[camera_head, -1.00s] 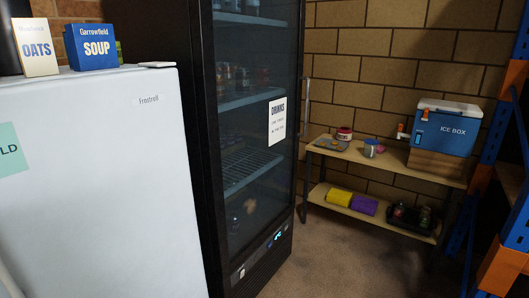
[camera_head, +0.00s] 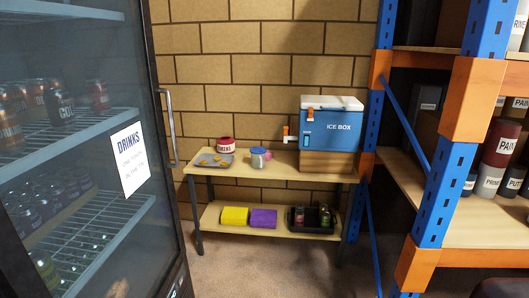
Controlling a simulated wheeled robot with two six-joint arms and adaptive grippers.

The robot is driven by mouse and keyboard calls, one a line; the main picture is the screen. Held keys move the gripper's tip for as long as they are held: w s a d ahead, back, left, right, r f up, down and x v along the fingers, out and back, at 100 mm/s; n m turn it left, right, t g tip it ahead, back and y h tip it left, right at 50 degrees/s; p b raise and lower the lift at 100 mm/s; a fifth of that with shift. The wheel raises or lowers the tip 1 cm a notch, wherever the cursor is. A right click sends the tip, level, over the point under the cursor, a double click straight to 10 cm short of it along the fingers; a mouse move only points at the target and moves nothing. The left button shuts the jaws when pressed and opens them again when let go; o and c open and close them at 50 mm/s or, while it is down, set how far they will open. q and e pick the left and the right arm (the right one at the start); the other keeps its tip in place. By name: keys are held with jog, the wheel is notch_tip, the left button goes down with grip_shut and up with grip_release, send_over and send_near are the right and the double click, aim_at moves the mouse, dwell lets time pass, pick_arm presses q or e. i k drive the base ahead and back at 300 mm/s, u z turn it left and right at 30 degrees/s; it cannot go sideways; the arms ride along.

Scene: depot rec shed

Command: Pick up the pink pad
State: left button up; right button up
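A small pink thing (camera_head: 268,154) shows on the top board of the wooden bench (camera_head: 230,168), mostly hidden behind a grey mug with a blue top (camera_head: 258,157). I cannot tell whether it is a pad. On the lower board a yellow pad-like block (camera_head: 234,216) and a purple one (camera_head: 263,218) lie side by side. Neither of my grippers is in view.
A tray (camera_head: 212,160), a red tin (camera_head: 225,145) and a blue ice box (camera_head: 331,130) share the bench top. A black tray (camera_head: 312,220) with cans sits below. The glass-door drinks fridge (camera_head: 90,150) flanks the left, blue-orange racking (camera_head: 430,210) the right. Floor before the bench is clear.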

aim_at(269, 154)
jog(key=z, duration=0.35)
jog(key=i, duration=3.1)
jog(key=z, duration=0.1)
